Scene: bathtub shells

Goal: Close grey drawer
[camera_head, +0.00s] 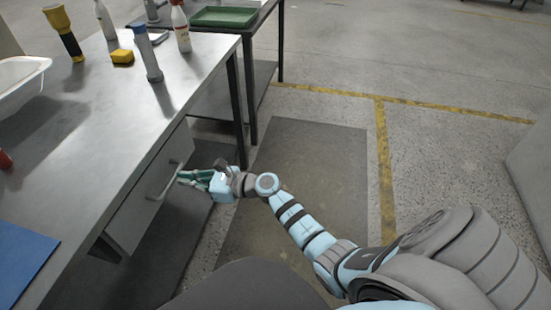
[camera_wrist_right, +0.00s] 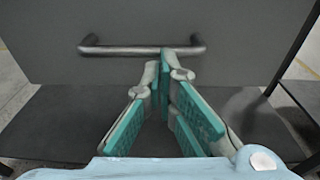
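The grey drawer (camera_head: 140,205) sits under the front edge of the metal table, its front roughly in line with that edge; I cannot tell if a small gap is left. Its bar handle (camera_head: 163,182) also shows across the top of the right wrist view (camera_wrist_right: 125,51). My right gripper (camera_head: 196,178) is at the handle. In the wrist view its teal-padded fingers (camera_wrist_right: 163,72) come together at the tips, in front of the right part of the bar. The bar does not appear to be between them. My left gripper is not in view.
The table (camera_head: 100,130) carries a white basin (camera_head: 22,78), a yellow-black flashlight (camera_head: 64,34), a yellow sponge (camera_head: 122,57), bottles and a blue mat (camera_head: 22,255). A second table with a green tray (camera_head: 224,16) stands behind. The floor at right is clear.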

